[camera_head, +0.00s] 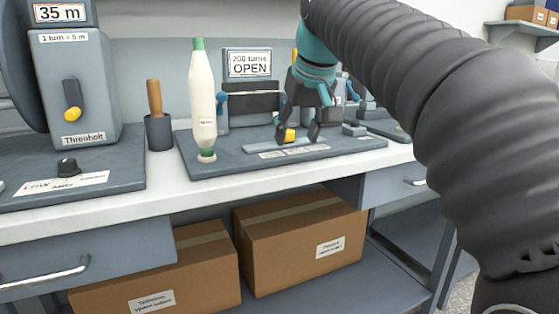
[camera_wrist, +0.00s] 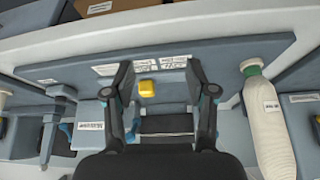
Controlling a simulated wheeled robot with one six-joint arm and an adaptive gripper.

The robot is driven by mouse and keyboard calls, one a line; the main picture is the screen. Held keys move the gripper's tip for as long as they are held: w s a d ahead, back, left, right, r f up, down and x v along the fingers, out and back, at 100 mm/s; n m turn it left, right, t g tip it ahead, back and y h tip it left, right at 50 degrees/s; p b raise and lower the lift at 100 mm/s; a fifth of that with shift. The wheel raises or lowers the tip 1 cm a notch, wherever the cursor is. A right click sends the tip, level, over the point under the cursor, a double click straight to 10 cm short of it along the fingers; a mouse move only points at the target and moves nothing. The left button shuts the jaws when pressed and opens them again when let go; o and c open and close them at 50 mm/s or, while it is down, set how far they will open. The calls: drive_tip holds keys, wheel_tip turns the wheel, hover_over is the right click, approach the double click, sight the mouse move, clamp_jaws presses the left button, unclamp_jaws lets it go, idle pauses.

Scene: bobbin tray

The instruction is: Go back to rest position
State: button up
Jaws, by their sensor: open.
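My gripper (camera_head: 297,137) hangs fingers down over the grey tray board (camera_head: 225,168) in the head view. In the wrist view its two fingers (camera_wrist: 163,90) stand apart with nothing held between them. A small yellow block (camera_wrist: 147,88) shows between and below the fingers. The same yellow block (camera_head: 289,135) is partly behind a finger in the head view. I cannot tell whether a finger touches it. A white bobbin with green ends (camera_head: 203,100) stands upright on the board's left part. It also shows at the right in the wrist view (camera_wrist: 268,125).
A sign reading "200 turns OPEN" (camera_head: 249,63) stands behind the board. A grey machine with a yellow-tipped handle (camera_head: 80,90) and a cup with a wooden handle (camera_head: 159,132) are at left. Cardboard boxes (camera_head: 300,240) sit on the shelf below. The bench's front strip is clear.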

drive_tip(key=shift+m, duration=0.4)
drive_tip(key=f, duration=0.2)
drive_tip(key=s+d+f, duration=0.1)
drive_tip(key=f, duration=0.2)
drive_tip(key=s+d+f, duration=0.1)
drive_tip(key=f, duration=0.1)
drive_tip(key=shift+s+d+f, duration=0.2)
drive_tip(key=shift+d+f, duration=0.05)
drive_tip(key=shift+f, duration=0.05)
drive_tip(key=s+d+f+m+h, duration=0.1)
drive_tip(key=s+d+f, duration=0.4)
drive_tip(key=s+f, duration=0.5)
drive_tip(key=s+d+f+m, duration=0.1)
drive_tip(key=s+d+f, duration=0.4)
drive_tip(key=s+f, duration=0.6)
drive_tip(key=shift+s+f+m+t+h, duration=0.2)
drive_tip(key=shift+m+t+h, duration=0.1)
drive_tip(key=shift+m+h, duration=0.1)
